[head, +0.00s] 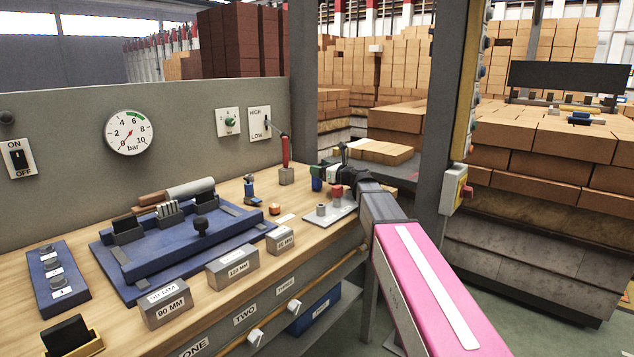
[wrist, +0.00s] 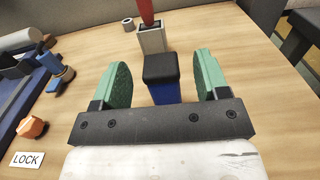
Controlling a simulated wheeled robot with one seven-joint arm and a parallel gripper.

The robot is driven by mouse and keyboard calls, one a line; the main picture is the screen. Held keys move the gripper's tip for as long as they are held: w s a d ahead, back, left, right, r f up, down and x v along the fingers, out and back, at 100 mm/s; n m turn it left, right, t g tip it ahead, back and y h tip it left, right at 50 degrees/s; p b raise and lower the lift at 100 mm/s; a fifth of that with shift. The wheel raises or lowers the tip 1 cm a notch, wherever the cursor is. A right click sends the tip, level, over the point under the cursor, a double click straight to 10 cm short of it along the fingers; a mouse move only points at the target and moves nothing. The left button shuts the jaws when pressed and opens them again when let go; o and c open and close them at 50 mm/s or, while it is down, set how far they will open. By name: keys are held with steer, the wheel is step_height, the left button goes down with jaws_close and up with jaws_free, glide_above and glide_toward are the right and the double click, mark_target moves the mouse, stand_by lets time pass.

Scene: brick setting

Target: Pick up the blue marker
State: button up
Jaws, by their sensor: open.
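A blue upright block-like piece with a black top, which looks like the blue marker (wrist: 163,92), stands between the two green finger pads of my gripper (wrist: 162,66) in the wrist view. There are gaps on both sides, and the pads do not close on it. Its lower part is hidden by the gripper body. In the head view my gripper (head: 328,170) is over the far right part of the bench, with the blue marker (head: 317,184) partly showing beside it.
A red-handled piece stands in a grey holder (head: 286,175) just beyond the marker. A grey plate (head: 335,213) with a red knob lies close by. An orange knob (wrist: 32,127) and a blue clamp-like piece (wrist: 58,75) are to the left. A blue fixture (head: 190,235) fills mid-bench.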

steer(key=shift+x, duration=1.1)
steer(key=c, duration=1)
steer(key=shift+r, duration=0.1)
steer(key=shift+r, duration=0.45)
steer(key=r, duration=0.2)
steer(key=s+r, duration=0.1)
steer(key=shift+d+r, duration=0.2)
steer(key=shift+r, duration=0.15)
steer(key=s+d+r, duration=0.1)
steer(key=s+r, duration=0.1)
steer(key=s, duration=0.1)
steer(key=s+d+r, duration=0.1)
steer(key=s+r, duration=0.1)
steer(key=s, duration=0.1)
steer(key=s+d+r, duration=0.2)
steer(key=s, duration=0.2)
steer(key=shift+r, duration=0.1)
steer(key=shift+w, duration=0.1)
